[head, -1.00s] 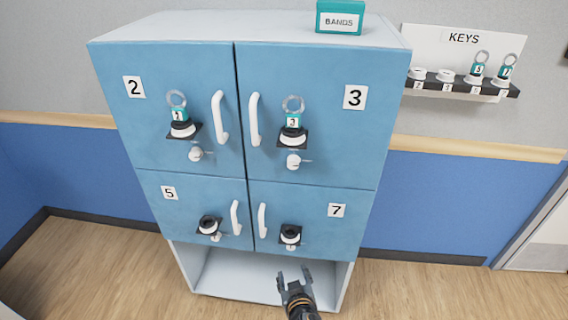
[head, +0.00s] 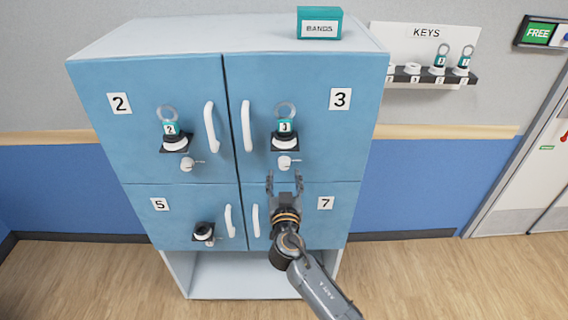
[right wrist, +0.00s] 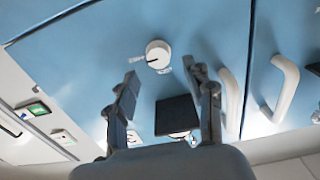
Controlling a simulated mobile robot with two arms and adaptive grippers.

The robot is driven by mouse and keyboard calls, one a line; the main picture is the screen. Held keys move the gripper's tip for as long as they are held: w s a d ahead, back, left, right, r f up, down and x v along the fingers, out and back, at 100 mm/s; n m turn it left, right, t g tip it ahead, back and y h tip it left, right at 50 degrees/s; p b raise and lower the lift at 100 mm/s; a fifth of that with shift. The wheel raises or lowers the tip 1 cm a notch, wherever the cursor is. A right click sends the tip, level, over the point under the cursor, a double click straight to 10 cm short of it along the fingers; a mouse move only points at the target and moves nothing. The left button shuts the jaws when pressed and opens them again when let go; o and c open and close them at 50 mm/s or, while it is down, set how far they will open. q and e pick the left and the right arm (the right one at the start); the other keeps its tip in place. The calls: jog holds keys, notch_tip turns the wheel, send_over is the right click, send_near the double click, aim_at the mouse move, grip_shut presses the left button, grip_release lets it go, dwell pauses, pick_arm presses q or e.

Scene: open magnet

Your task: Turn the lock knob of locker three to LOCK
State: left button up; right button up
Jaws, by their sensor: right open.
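Locker three (head: 320,125) is the blue upper right door with a "3" label. Its lock knob (head: 285,162) is small, round and white, below a black plate holding a white ring base and key tag 3 (head: 286,127). My right gripper (head: 285,178) is open and empty, just below the knob in the head view. In the right wrist view, which looks upside down, the knob (right wrist: 158,55) has a dark pointer mark and lies just beyond and between the open fingertips (right wrist: 161,72). Small lettering beside it is unreadable. My left gripper is not in view.
The white handle of locker three (head: 247,126) is left of the knob. Locker two (head: 140,125) has its own knob and key. My right arm hides the key holder of locker seven. A BANDS box (head: 319,23) sits on top; a KEYS shelf (head: 435,76) is at right.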

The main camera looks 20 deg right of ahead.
aim_at(285, 165)
jog(key=x, duration=0.3)
jog(key=shift+w+d+p, duration=0.15)
jog(key=shift+w+p, duration=0.05)
jog(key=shift+p, duration=0.15)
jog(key=shift+w+d, duration=0.1)
jog(key=shift+w, duration=0.3)
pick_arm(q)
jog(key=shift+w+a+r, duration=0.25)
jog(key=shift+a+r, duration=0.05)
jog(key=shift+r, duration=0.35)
pick_arm(e)
jog(key=shift+c, duration=1.3)
grip_shut()
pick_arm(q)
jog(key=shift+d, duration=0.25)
